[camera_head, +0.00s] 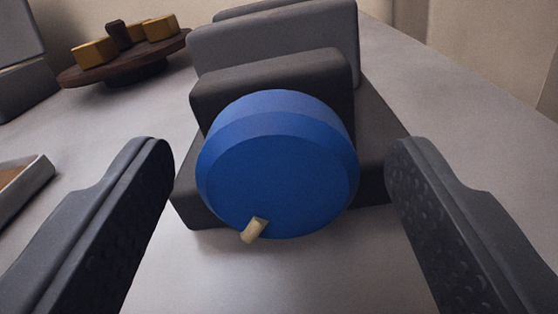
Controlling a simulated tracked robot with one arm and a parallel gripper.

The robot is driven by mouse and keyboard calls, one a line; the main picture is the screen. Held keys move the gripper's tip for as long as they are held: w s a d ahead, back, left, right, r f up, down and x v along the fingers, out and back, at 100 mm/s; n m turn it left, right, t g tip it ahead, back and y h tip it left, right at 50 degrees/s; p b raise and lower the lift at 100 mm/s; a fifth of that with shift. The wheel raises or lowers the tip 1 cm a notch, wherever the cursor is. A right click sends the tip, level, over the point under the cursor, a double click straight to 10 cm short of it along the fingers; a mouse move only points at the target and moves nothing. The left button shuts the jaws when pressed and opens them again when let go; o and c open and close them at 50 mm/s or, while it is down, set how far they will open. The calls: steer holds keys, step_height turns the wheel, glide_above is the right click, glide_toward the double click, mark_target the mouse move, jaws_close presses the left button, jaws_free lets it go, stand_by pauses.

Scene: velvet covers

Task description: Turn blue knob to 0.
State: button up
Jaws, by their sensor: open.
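The blue knob (278,172) is a large round disc facing me in the middle of the view, mounted on the front of a dark grey block (270,80). A small cream pointer (254,230) sits at its lower edge, a little left of the bottom. I see no number marks around the knob. My gripper (278,170) is open, with one dark finger left of the knob and one right of it. Both fingers are apart from the knob, with a clear gap on each side.
A round dark wooden stand (125,62) with yellow blocks (160,27) is at the back left. A shallow tray (22,185) with a pale rim is at the left edge. A grey object (22,50) stands in the upper left corner. The grey surface (450,110) right of the knob is clear.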

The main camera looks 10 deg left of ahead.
steer(key=c, duration=1)
steer(key=shift+n, duration=0.4)
steer(key=n, duration=0.3)
steer(key=shift+n, duration=0.3)
steer(key=n, duration=0.1)
steer(key=n+b, duration=0.1)
steer(key=n, duration=0.1)
steer(key=n+b, duration=0.1)
steer(key=n, duration=0.1)
steer(key=shift+a+f, duration=0.15)
steer(key=shift+f, duration=0.1)
steer(key=n+b, duration=0.4)
steer(key=n, duration=0.2)
steer(key=shift+n+b, duration=0.4)
steer(key=n+b, duration=0.1)
steer(key=n, duration=0.3)
steer(key=shift+a+f+n, duration=0.1)
steer(key=shift+n, duration=0.3)
